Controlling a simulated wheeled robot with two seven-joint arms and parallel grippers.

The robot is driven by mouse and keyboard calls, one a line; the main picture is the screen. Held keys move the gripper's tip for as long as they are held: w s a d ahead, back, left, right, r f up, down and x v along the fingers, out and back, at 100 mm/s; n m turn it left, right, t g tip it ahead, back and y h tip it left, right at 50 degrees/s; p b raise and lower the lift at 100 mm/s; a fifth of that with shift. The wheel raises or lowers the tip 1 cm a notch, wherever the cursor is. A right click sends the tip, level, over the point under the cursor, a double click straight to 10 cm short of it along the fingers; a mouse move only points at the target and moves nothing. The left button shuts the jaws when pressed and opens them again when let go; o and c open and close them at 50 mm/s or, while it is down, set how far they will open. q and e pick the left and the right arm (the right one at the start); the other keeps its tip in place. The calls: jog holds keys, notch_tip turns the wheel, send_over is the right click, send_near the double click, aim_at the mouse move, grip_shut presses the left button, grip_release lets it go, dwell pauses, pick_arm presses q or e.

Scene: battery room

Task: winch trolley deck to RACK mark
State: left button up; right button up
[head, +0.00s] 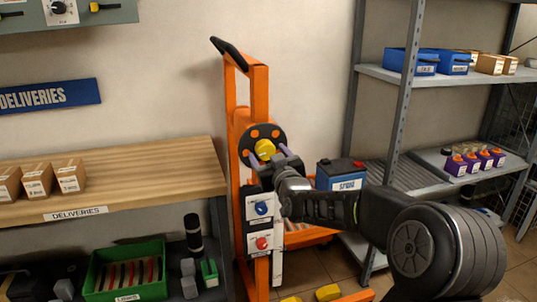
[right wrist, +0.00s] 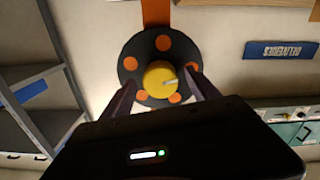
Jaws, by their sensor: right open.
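The orange winch trolley (head: 260,90) stands against the wall between bench and rack. Its winch wheel is a black disc with orange spots (head: 277,132) and a yellow hub (head: 265,149). The wheel also shows in the right wrist view (right wrist: 131,47), with the yellow hub (right wrist: 160,76) between my fingers. My right gripper (head: 264,158) is open at the hub; I cannot tell whether the fingers touch it. The orange deck (head: 310,237) shows partly behind my arm, near a blue battery (head: 341,180). I cannot make out a RACK mark. My left gripper is not in view.
A wooden deliveries bench (head: 130,165) with small boxes stands left. A grey rack (head: 395,178) with blue bins and purple batteries stands right. A green crate (head: 125,292) sits below the bench. White panels with blue (head: 261,208) and red (head: 262,243) knobs are on the trolley.

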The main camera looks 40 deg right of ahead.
jog(key=shift+c, duration=0.2)
jog(key=c, duration=1.3)
jog(key=shift+f+b, duration=0.1)
jog(key=shift+b, duration=0.3)
jog(key=shift+c, duration=0.2)
jog(key=m+b, duration=0.3)
jog(key=b, duration=0.2)
jog(key=shift+f, duration=0.15)
jog(key=shift+a+m, duration=0.1)
jog(key=shift+m, duration=0.2)
jog(key=shift+r, duration=0.3)
